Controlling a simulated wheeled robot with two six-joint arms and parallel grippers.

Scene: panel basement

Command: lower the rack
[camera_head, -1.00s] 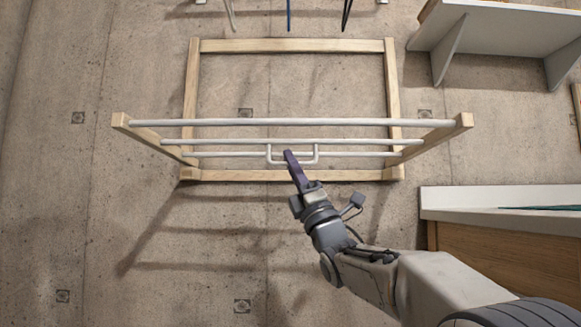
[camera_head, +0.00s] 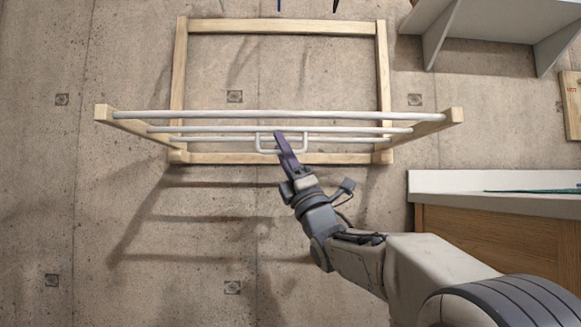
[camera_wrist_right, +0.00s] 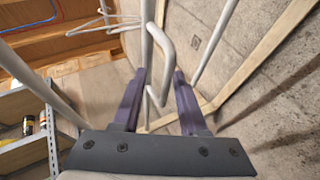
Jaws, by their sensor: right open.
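The rack is a pale wooden frame (camera_head: 282,27) on the concrete wall with a bar section (camera_head: 360,116) tilted out from its lower end. Wooden side arms carry several white bars. A small white U-shaped handle (camera_head: 298,150) sits at the middle of the bars. My right gripper (camera_head: 279,138) overlaps the handle in the head view. In the right wrist view its purple fingers (camera_wrist_right: 156,76) are open and spread around the handle (camera_wrist_right: 164,45), with no clear grip on it. My left gripper is not in view.
A white shelf (camera_head: 490,30) is at the upper right. A white-topped wooden cabinet (camera_head: 480,185) stands at the right, beside my right arm. The right wrist view shows metal shelving (camera_wrist_right: 22,110) at the left. The wall below and left of the rack is clear.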

